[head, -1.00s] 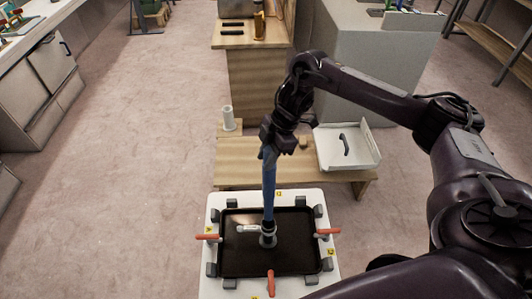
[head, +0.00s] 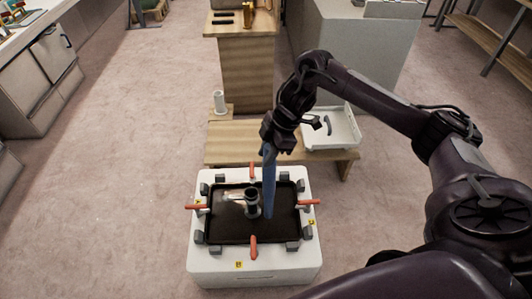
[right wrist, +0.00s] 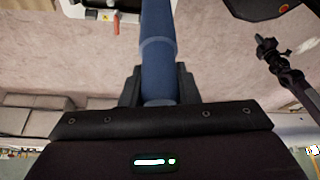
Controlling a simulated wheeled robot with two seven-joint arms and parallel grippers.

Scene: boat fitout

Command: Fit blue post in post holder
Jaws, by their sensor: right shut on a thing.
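My right gripper (head: 269,146) is shut on the top of the blue post (head: 269,185), which hangs nearly upright below it. In the right wrist view the blue post (right wrist: 158,55) runs between the fingers (right wrist: 157,88). The grey post holder (head: 252,203) stands on the black panel (head: 225,228) of the white fixture. The post's lower end shows just right of the holder and looks outside it; its height over the panel is hard to tell. A dark arm-like shape, perhaps my left arm, shows in the right wrist view (right wrist: 280,65); its jaws are unclear.
Orange handles and grey clamps ring the panel on the white fixture (head: 255,278). Open floor lies to the left.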

